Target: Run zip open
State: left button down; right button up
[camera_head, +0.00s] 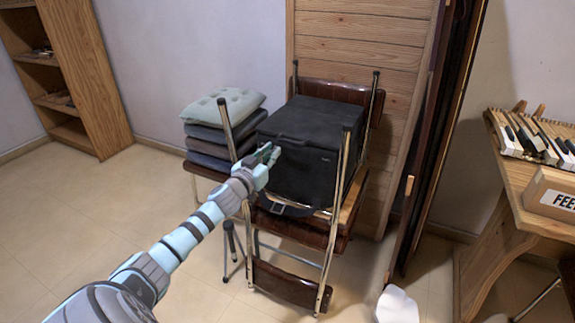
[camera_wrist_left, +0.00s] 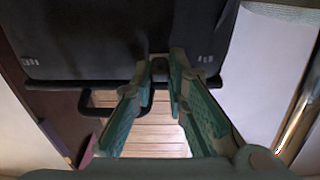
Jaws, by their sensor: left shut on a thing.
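A black box-shaped bag (camera_head: 300,165) sits on stacked folding chairs. It also fills the upper part of the left wrist view (camera_wrist_left: 90,40), where its lid edge crosses the picture and a black handle loop (camera_wrist_left: 125,104) sticks out. My left gripper (camera_head: 270,154) is at the bag's upper left side, near the lid edge. In the left wrist view its fingers (camera_wrist_left: 163,70) are close together at that edge, shut on a small dark piece that looks like the zip pull; the fingers mostly hide it. My right gripper is not in view.
Folding chairs (camera_head: 290,285) with metal legs stand under and around the bag. Grey cushions (camera_head: 225,115) are stacked to its left. A wooden panel (camera_head: 345,40) stands behind. A wooden desk (camera_head: 520,205) with piano keys (camera_head: 530,140) is at the right. The floor at left is clear.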

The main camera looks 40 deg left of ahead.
aim_at(264, 143)
pick_arm(q)
jog(key=a, duration=0.2)
jog(key=s+a, duration=0.1)
jog(key=a, duration=0.1)
jog(key=shift+r, duration=0.1)
jog(key=shift+a, duration=0.1)
jog(key=c, duration=1.8)
grip_release()
jog(key=shift+c, duration=0.2)
jog(key=shift+o, duration=1.3)
jog(key=shift+s+a, duration=0.1)
jog(key=shift+a, duration=0.05)
